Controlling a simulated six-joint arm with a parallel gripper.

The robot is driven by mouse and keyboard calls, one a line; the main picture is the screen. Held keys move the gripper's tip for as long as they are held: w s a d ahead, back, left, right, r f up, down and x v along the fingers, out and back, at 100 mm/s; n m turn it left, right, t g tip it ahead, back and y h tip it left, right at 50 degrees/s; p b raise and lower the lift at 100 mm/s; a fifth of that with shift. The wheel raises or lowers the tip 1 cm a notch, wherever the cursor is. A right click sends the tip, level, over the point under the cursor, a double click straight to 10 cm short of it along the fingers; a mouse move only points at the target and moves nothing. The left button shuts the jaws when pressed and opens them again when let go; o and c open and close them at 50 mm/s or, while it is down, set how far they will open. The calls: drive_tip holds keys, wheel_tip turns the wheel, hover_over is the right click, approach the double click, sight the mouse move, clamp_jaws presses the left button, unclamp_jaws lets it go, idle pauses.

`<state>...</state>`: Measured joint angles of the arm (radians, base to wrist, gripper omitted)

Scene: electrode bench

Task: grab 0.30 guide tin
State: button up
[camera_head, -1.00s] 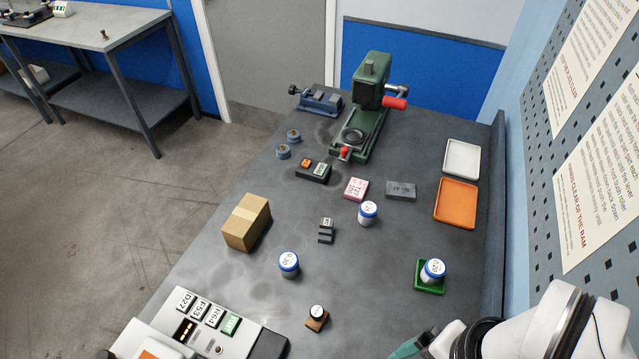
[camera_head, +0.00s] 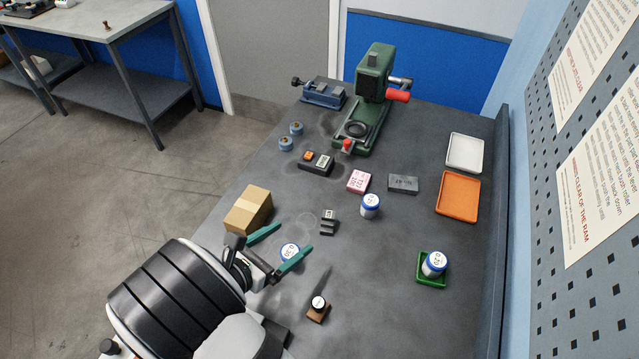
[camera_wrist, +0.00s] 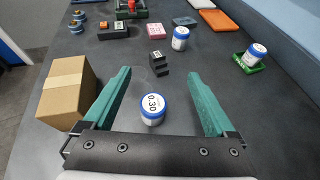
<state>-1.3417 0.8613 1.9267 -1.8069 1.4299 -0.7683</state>
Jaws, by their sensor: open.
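The 0.30 guide tin (camera_head: 290,252) is a white tin with a blue-rimmed lid marked 0.30, upright on the grey bench. In the wrist view the tin (camera_wrist: 152,107) stands between the two spread teal fingers, apart from both. My gripper (camera_head: 279,244) is open and empty, with its fingers on either side of the tin. In the head view the near finger hides part of the tin's side. Two similar tins stand elsewhere: one (camera_head: 370,205) near the middle, and one marked 0.20 (camera_head: 434,264) in a green tray (camera_head: 421,281).
A cardboard box (camera_head: 248,209) stands close to the left finger. A small dark block (camera_head: 328,222) lies beyond the tin. A green press (camera_head: 370,100), orange tray (camera_head: 458,195) and white tray (camera_head: 465,152) are farther back.

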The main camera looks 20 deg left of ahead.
sight(284, 261)
drive_tip(key=shift+n, duration=0.3)
drive_tip(key=f, duration=0.7)
drive_tip(key=shift+s+a+f, duration=0.1)
drive_tip(key=shift+a+f, duration=0.25)
drive_tip(key=x, duration=0.4)
drive_tip(key=shift+w, duration=0.35)
clamp_jaws()
